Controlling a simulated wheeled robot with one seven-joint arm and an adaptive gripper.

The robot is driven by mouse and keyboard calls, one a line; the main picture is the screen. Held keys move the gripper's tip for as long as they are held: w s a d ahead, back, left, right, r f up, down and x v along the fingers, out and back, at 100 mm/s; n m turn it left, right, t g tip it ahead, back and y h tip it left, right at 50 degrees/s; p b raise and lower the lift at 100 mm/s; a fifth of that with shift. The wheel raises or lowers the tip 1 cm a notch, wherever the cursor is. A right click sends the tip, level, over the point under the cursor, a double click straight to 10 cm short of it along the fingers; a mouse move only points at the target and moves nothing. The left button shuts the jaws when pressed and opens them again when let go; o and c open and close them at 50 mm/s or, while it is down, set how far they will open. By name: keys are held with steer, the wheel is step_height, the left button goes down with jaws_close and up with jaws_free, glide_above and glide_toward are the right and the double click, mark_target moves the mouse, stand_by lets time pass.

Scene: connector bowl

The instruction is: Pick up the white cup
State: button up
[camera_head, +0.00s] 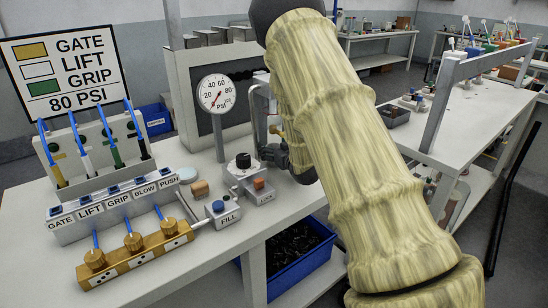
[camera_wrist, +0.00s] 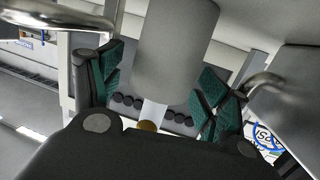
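A plain pale grey-white cylinder (camera_wrist: 175,50) fills the upper middle of the wrist view. It may be the white cup, but its top is cut off by the frame and I cannot tell for sure. My gripper (camera_wrist: 163,85) has its two green-padded fingers wide apart, one on each side of the cylinder's lower part. A gap shows at the left finger; at the right finger I cannot tell whether they touch. In the head view my arm hides most of the area around the gripper, and no white cup is clear there.
A blue bin (camera_head: 292,262) stands below the bench. Another table (camera_head: 460,125) stands at the right.

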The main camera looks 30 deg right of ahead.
steer(key=c, duration=1)
steer(key=shift+r, duration=0.15)
steer(key=shift+c, duration=0.2)
